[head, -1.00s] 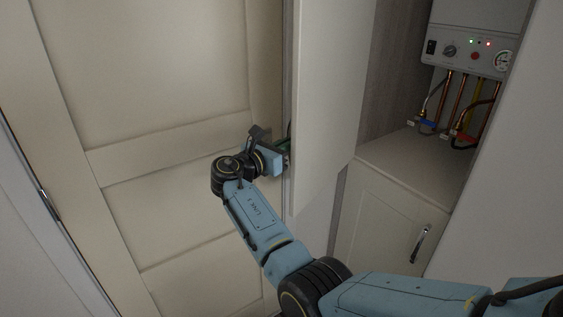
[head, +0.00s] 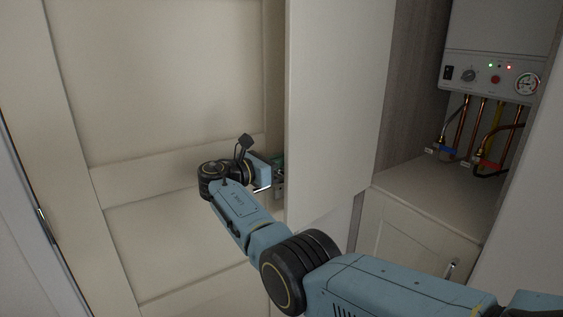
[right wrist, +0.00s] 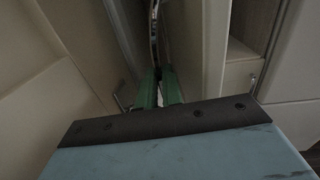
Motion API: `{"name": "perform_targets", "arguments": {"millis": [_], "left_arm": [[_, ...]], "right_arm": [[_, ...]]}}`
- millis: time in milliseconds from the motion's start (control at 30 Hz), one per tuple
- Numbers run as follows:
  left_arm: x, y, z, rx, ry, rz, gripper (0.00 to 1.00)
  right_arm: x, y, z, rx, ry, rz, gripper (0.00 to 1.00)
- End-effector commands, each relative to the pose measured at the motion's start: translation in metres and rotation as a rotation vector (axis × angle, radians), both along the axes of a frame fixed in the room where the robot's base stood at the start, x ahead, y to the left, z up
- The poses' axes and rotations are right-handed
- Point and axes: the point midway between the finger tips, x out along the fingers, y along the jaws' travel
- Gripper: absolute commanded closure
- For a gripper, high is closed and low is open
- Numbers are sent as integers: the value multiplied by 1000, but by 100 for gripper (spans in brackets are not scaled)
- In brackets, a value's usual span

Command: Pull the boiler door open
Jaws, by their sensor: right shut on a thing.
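The boiler door (head: 338,100) is a tall pale panel standing ajar, with the boiler cupboard visible to its right. The white boiler (head: 490,75), with small lights and a gauge, hangs inside above copper pipes. My right gripper (head: 279,171) is at the door's outer face, near its left edge in the head view, and partly hidden. In the right wrist view its green fingers (right wrist: 160,91) are shut on the slim metal door handle (right wrist: 154,30). My left gripper is not in view.
A cream panelled door (head: 170,90) stands close to the left of my right gripper. Below the boiler is a shelf (head: 440,185) over a lower cupboard (head: 405,232) with a metal handle. A pale panel (head: 530,220) borders the right side.

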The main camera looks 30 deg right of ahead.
Motion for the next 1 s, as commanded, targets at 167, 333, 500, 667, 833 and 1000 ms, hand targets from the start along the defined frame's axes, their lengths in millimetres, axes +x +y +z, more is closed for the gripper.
{"name": "perform_targets", "arguments": {"millis": [167, 333, 500, 667, 833, 1000], "left_arm": [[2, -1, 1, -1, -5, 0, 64], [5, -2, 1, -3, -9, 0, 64], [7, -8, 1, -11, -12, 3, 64], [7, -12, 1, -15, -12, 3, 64], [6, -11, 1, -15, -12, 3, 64], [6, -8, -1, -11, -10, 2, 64]], "right_arm": [[-1, -6, 2, -2, -2, -10, 100], [-1, -5, 2, -2, -2, -9, 84], [0, -2, 1, -2, -1, -4, 84], [0, 3, 1, -1, 0, -1, 84], [-3, 27, 0, -1, 0, 0, 84], [-7, 67, 0, 0, 1, -1, 84]]}}
